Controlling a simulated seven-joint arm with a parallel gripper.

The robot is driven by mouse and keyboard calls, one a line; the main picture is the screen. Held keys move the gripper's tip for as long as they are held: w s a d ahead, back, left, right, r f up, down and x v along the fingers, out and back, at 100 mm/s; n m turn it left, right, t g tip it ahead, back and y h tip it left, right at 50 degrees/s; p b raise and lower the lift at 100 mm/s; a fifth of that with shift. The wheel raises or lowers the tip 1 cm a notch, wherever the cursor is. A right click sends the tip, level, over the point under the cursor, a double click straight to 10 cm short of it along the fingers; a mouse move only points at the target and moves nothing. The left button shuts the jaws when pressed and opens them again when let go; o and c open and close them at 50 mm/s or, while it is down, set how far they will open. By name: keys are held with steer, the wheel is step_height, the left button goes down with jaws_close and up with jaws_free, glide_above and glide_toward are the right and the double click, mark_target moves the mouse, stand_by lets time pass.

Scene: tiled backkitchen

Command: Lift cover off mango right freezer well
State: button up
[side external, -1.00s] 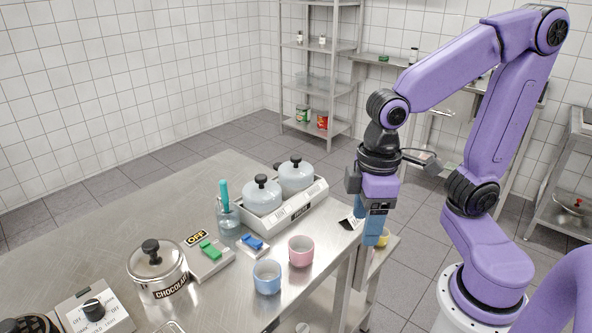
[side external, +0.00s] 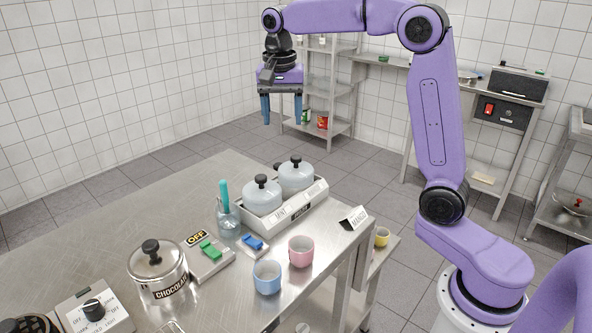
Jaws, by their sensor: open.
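A two-well freezer unit (side external: 300,205) with a light tray-like body stands near the far edge of the steel table. Its right well has a pale domed cover (side external: 296,176) with a black knob, seated on it. The left well has a similar cover (side external: 262,196) with a black knob. The front label by the left well reads MINT; the right front label is too small to read surely. A tent card that seems to read MANGO (side external: 354,218) stands at the table's right corner. My gripper (side external: 282,112) is open and empty, pointing down, well above the covers.
The table's back left is clear.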

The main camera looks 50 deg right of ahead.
mark_target(296, 157)
steer(key=w+d+r+m, duration=0.2)
steer(key=w+d+m, duration=0.1)
steer(key=d+m, duration=0.3)
steer(key=shift+n, duration=0.3)
steer(key=d+f, duration=0.1)
steer(key=f, duration=0.4)
steer(key=d+f, duration=0.1)
steer(key=f, duration=0.5)
steer(key=w+d+f, duration=0.1)
steer(key=f, duration=0.5)
steer(key=shift+f, duration=0.2)
jaws_close()
